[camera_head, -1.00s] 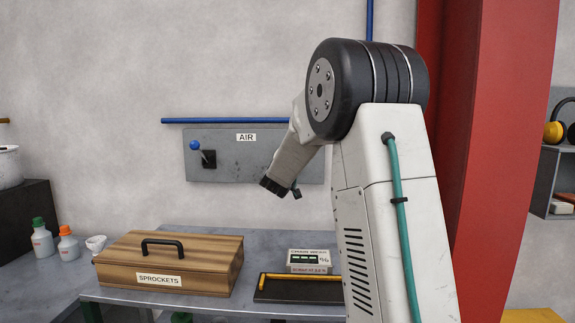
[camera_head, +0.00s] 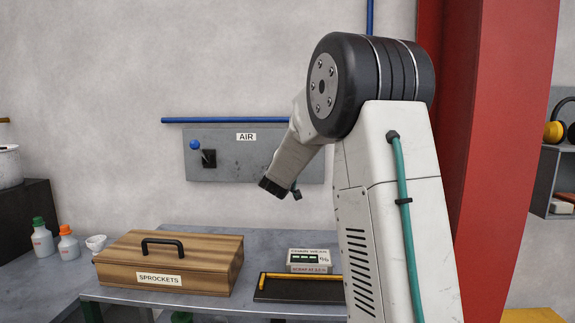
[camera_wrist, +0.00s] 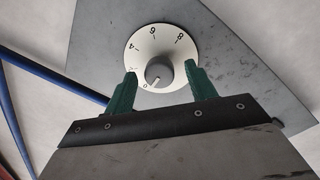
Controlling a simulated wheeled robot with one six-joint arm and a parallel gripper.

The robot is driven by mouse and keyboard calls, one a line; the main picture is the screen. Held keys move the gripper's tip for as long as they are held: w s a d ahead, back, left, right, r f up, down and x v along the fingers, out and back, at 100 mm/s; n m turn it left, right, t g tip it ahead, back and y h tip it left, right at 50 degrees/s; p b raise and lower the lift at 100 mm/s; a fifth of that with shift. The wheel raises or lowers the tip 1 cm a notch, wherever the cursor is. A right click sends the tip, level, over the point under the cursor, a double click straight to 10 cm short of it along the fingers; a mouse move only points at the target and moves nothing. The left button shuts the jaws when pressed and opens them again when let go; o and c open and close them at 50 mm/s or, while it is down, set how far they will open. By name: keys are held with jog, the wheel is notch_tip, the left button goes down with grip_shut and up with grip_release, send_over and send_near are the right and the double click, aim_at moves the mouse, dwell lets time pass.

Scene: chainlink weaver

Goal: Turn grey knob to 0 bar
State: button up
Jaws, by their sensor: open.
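The grey knob (camera_wrist: 159,71) sits at the centre of a round white dial (camera_wrist: 178,50) in the wrist view. The dial carries black numbers, with 0 at the lower left and 4, 6 and 8 around the top. A small pale mark on the knob's lower edge appears to lie close to the 0; its exact reading is too small to tell. My gripper (camera_wrist: 160,68) is open, with one green finger on each side of the knob and visible gaps between. The knob and dial do not show in the head view.
The grey AIR panel (camera_head: 225,170) on the wall carries a blue-tipped lever (camera_head: 201,152). A blue pipe (camera_head: 225,121) runs above it. Below, a metal table holds a wooden SPROCKETS box (camera_head: 195,255) and a black tray (camera_head: 290,297). A red column (camera_head: 490,130) stands right of my arm.

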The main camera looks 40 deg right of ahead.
jog(key=v, duration=0.6)
jog(key=shift+s+a, duration=0.25)
jog(key=shift+a, duration=0.05)
jog(key=a+f+y, duration=0.7)
jog(key=a+f, duration=0.1)
jog(key=f, duration=0.1)
jog(key=s+a+f+g+y, duration=0.4)
jog(key=s+a+g+y, duration=0.15)
jog(key=s+a, duration=0.6)
jog(key=s+a+g, duration=0.1)
jog(key=s+a, duration=0.3)
jog(key=s, duration=0.5)
jog(key=s+a+g, duration=0.2)
jog(key=s+a, duration=0.2)
jog(key=s, duration=0.5)
jog(key=s+a+r+g, duration=0.1)
jog(key=s+a, duration=0.3)
jog(key=s, duration=0.5)
jog(key=shift+n+g+y, duration=0.3)
jog(key=shift+g+y, duration=0.15)
jog(key=shift+g, duration=0.2)
